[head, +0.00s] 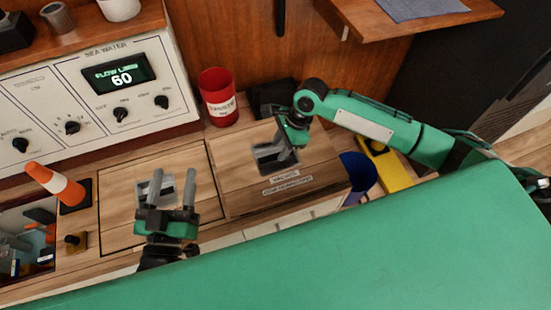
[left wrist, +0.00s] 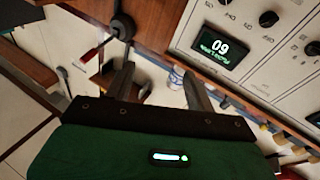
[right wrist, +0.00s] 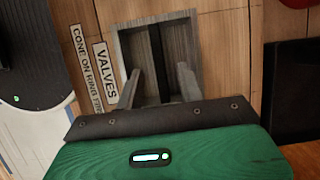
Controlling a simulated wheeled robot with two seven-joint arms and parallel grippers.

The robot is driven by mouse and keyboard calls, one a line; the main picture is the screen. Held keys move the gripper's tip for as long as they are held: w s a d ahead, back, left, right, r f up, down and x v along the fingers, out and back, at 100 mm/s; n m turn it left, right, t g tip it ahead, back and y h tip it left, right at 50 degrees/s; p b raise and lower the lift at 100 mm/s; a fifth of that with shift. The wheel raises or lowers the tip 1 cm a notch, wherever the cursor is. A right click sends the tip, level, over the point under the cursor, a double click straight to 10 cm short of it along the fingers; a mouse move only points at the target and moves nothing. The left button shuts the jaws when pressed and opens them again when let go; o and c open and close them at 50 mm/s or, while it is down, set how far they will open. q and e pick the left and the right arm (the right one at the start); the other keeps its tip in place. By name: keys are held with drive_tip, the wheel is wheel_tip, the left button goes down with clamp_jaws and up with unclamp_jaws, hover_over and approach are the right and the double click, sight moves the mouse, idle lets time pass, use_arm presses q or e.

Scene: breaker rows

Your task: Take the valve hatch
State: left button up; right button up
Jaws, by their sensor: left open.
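The valve hatch (head: 240,178) is a wooden panel in the counter top, lying flat, with a square grey recess and a dark bar across it. Labels reading "VALVES" (right wrist: 105,72) and "CONE ON RING FIRST" lie beside the recess. My right gripper (head: 287,152) is over this recess. In the right wrist view its fingers (right wrist: 159,68) are apart, one to each side of the dark bar, with visible gaps; their depth in the recess is unclear. My left gripper (head: 172,182) is open and empty above a second wooden panel (head: 120,205) with a similar recess.
An orange-and-white cone (head: 55,183) leans at the left near an open compartment (head: 28,250). A red can (head: 218,97) stands behind the panels. A blue bin (head: 358,175) and a yellow object (head: 390,165) are at the right. The SEA WATER console (head: 95,90) borders the back.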

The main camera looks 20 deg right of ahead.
sight(276, 155)
drive_tip(key=b+x, duration=0.1)
drive_tip(key=x, duration=0.2)
drive_tip(key=shift+d, duration=0.1)
use_arm(q)
wheel_tip(276, 155, up, 6)
drive_tip(key=a+t, duration=0.1)
drive_tip(key=t, duration=0.2)
drive_tip(key=shift+w+a+t, duration=0.15)
drive_tip(key=shift+a+t, duration=0.15)
drive_tip(key=shift+a, duration=0.05)
drive_tip(key=shift+r+p, duration=0.85)
drive_tip(key=shift+p, duration=0.1)
use_arm(e)
drive_tip(key=shift+f, duration=0.2)
clamp_jaws()
idle(1.0)
drive_tip(key=shift+r, duration=0.1)
